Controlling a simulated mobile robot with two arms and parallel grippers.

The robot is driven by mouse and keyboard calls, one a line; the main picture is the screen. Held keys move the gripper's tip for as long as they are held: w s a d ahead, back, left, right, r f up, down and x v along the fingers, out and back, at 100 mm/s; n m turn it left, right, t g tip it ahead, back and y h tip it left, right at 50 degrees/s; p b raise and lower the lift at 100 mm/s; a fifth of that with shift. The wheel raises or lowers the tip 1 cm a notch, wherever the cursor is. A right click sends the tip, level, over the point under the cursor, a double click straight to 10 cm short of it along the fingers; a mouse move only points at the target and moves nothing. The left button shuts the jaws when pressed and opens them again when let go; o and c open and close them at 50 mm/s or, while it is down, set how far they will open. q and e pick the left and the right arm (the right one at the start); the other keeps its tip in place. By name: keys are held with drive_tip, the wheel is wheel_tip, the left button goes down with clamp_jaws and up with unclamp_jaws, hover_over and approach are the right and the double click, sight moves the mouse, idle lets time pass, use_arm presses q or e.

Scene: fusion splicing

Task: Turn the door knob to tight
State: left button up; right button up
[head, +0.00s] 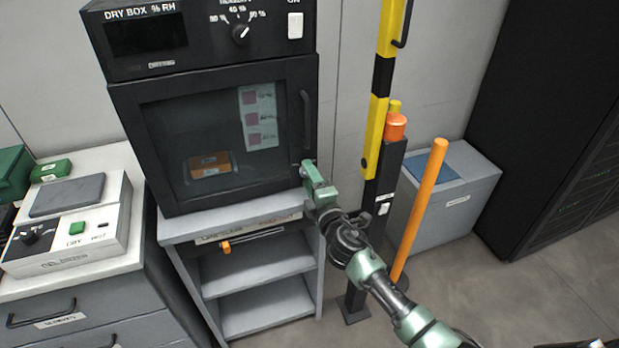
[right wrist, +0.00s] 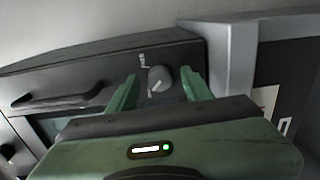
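The dry box (head: 215,90) stands on a grey shelf unit, its windowed door (head: 290,130) shut against the frame. My right gripper (head: 307,168) is at the lower right corner of that door and hides the knob in the head view. The fingers are open, with a small gap on each side of the knob. A small label beside the knob is too small to read. My left gripper is not in view.
The black door handle (head: 306,118) is just above my right gripper; it also shows in the right wrist view (right wrist: 58,98). A yellow-black post (head: 376,120) and an orange pole (head: 420,205) stand close to my right arm. A cabinet with a device (head: 70,230) is at left.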

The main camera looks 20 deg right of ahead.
drive_tip(key=s, duration=0.7)
drive_tip(key=shift+s+d, duration=0.15)
drive_tip(key=shift+s, duration=0.25)
